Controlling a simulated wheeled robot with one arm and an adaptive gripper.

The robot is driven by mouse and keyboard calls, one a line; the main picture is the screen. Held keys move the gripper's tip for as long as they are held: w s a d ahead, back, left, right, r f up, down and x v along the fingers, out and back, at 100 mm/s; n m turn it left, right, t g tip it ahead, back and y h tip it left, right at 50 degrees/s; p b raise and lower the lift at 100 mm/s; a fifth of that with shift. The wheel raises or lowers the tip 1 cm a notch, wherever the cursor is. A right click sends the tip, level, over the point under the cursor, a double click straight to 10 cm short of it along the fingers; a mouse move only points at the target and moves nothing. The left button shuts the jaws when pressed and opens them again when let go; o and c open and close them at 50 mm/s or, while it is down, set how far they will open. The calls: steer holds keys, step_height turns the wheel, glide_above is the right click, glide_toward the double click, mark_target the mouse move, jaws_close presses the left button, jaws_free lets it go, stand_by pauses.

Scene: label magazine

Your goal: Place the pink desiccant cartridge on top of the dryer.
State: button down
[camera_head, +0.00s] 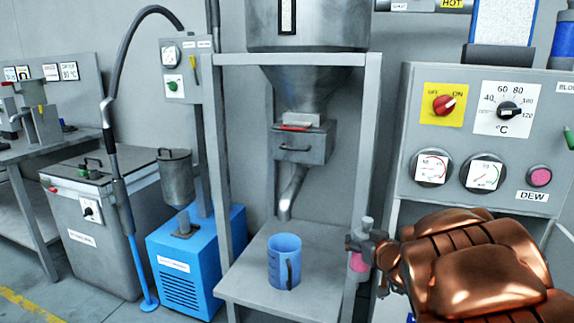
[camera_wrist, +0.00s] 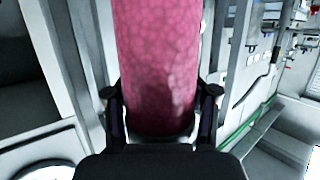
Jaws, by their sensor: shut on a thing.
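The pink desiccant cartridge (camera_wrist: 160,60) fills the middle of the wrist view, between the two fingers of my gripper (camera_wrist: 160,94). In the head view the cartridge's pink part (camera_head: 359,262) shows just below my gripper (camera_head: 362,243), with a pale end above it; my gripper hides its middle. It looks roughly upright, held in front of the stand's right leg. The dryer, seemingly the grey cabinet (camera_head: 408,150) with the dials and DEW label, stands at the right. The cartridge is to its left and below its top. My copper-coloured arm covers its lower part.
A speckled white column (camera_head: 503,22) in a dark base stands on the cabinet, near a yellow HOT label (camera_head: 453,4). A blue jug (camera_head: 285,262) stands on the grey frame (camera_head: 325,280) under the hopper spout. A blue machine (camera_head: 185,262) and grey bin (camera_head: 95,215) are left.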

step_height(320, 180, up, 27)
steer(key=p, duration=2.6)
steer(key=shift+r, duration=0.2)
steer(key=shift+f, duration=0.1)
